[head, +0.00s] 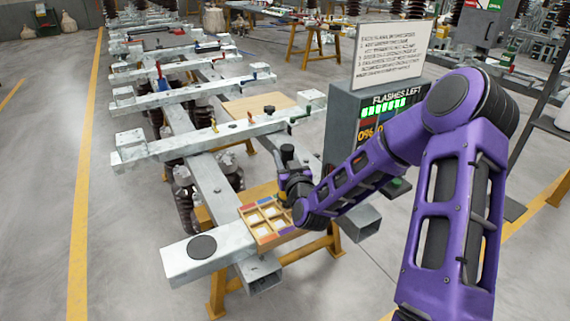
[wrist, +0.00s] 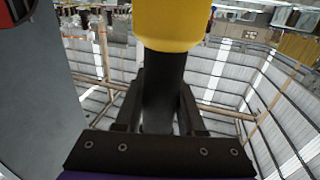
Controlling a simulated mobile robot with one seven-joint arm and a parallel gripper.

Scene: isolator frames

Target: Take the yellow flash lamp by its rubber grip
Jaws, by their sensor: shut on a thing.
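The yellow flash lamp (wrist: 172,24) shows at the top centre of the wrist view, its upper part cut off by the frame. Its black rubber grip (wrist: 164,82) runs down from the yellow body between the two dark fingers of my gripper (wrist: 160,100). The fingers are shut on the grip, one on each side. In the head view my gripper (head: 291,181) is above the right side of the steel frame, beside a wooden tray. The lamp is hard to make out there, dark and small among the gripper parts.
The wooden compartment tray (head: 260,238) lies close below my gripper. A grey cabinet (head: 345,125) with a "FLASHES LEFT" display and a white sign (head: 392,54) stands just behind my arm. Steel isolator frames (head: 190,137) on yellow trestles fill the middle. Floor at left is clear.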

